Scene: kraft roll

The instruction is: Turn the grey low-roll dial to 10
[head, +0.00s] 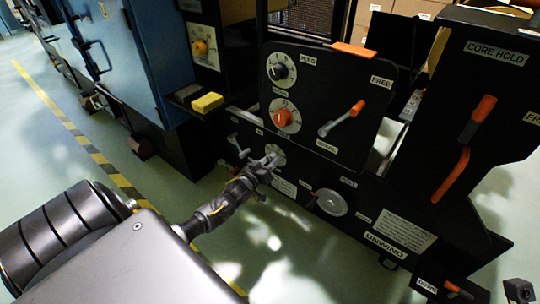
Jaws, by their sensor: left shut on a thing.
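The grey low-roll dial (281,154) is on the lower front of the black machine, below the orange dial, and is mostly hidden behind my left gripper. My left gripper (270,162) reaches in from the lower left and is shut on the grey dial. The dial's pointer and most of its scale are covered, so I cannot read its setting. My right gripper is not in view.
Above are a dark dial (281,71) and an orange dial (285,118). An orange-tipped lever (342,119) and a round grey disc (331,202) are to the right. A yellow block (207,102) sits on a ledge at upper left. The green floor (330,265) in front is clear.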

